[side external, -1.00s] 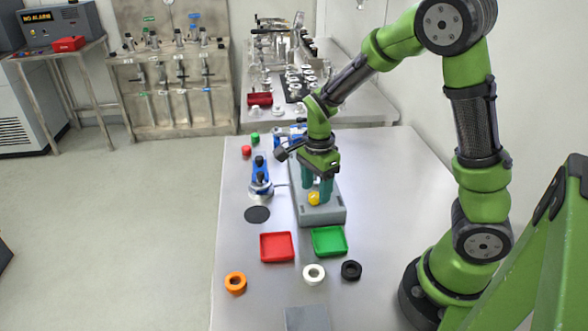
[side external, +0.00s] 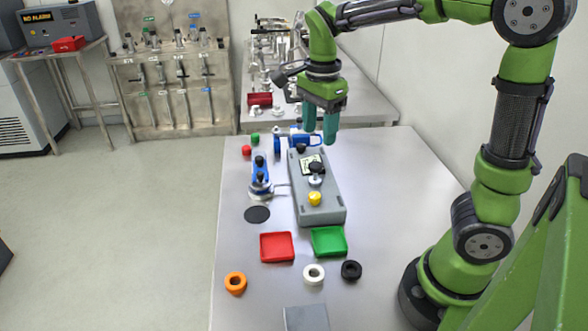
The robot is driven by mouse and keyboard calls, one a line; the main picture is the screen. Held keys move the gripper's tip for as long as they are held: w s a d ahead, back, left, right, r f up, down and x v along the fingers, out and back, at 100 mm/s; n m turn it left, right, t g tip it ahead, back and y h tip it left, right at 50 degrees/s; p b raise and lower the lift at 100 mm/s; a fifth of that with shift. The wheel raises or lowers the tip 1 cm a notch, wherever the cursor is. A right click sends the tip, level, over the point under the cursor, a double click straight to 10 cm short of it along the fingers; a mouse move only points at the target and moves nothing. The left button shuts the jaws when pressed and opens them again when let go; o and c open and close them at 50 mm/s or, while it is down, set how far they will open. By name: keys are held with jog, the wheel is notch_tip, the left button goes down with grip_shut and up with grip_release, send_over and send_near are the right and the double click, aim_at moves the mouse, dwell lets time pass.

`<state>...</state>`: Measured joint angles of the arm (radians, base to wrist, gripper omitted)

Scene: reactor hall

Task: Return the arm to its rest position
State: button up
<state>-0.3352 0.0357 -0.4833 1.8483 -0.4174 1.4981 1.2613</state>
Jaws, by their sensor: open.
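My gripper (side external: 320,137) hangs above the far part of the work table (side external: 390,220), fingers pointing down, open with nothing between them. The raised green arm (side external: 440,15) reaches in from the right. Below the gripper stands a grey box (side external: 322,213) with a yellow knob (side external: 315,198), a dark-topped valve or knob (side external: 316,168) and a small gauge panel. The gripper is clear of the box, above and slightly beyond its far end.
A blue valve assembly (side external: 260,180) stands left of the box. A red tray (side external: 277,247) and a green tray (side external: 329,241) lie nearer, with orange (side external: 235,291), white (side external: 314,284) and black (side external: 351,278) rings in front. The table's right side is bare.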

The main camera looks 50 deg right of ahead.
jog(key=s+a+r+n+t+y, duration=0.1)
jog(key=s+a+n+t, duration=0.6)
jog(key=n, duration=1)
jog(key=shift+s+a+r+y, duration=0.4)
jog(key=shift+s+a+y, duration=0.1)
jog(key=shift+s, duration=1.1)
